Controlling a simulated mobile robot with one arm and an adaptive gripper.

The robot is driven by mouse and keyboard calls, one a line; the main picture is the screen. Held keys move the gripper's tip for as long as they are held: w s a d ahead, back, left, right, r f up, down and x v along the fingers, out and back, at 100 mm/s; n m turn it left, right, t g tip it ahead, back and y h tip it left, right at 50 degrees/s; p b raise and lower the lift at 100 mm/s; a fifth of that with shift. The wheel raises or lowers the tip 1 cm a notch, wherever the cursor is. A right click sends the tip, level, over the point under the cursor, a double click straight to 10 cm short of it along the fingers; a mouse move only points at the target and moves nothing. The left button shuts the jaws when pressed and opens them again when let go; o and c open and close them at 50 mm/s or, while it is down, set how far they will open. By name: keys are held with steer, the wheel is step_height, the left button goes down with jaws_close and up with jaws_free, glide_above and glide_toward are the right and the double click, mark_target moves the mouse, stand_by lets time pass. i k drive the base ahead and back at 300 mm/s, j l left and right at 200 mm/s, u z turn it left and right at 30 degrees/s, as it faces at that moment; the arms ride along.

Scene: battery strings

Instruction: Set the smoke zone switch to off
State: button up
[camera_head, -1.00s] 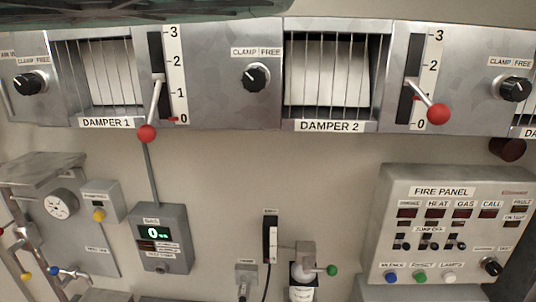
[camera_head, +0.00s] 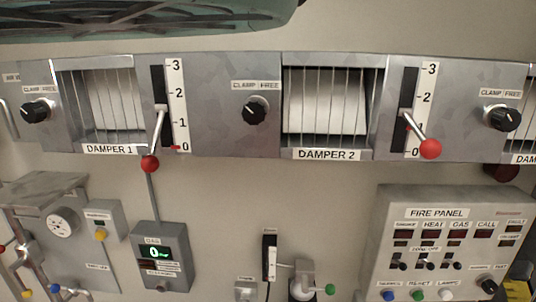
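The fire panel (camera_head: 385,225) is a grey box on the wall at the lower right of the head view. It has a top row of dark indicator windows; the labels HEAT, GAS and CALL can be read, and the leftmost label is blurred. Below them is a row of small dark toggle switches. The leftmost toggle (camera_head: 403,262) stands in the column under the blurred label; its position is too small to tell. Blue, green and white buttons and a black knob sit along the bottom. My gripper is not recognisable in the view.
Damper 1 (camera_head: 100,149) and Damper 2 (camera_head: 327,154), with red-knobbed levers, span the wall above. A gas meter (camera_head: 160,250) hangs at lower left. A yellow and dark object (camera_head: 519,288) shows at the lower right edge, partly cut off.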

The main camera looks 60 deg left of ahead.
mark_target(403, 266)
steer(key=j+z, duration=0.35)
steer(key=k+j+z, duration=0.1)
steer(key=z, duration=0.3)
steer(key=k+j+z, duration=0.15)
steer(key=j+z, duration=0.2)
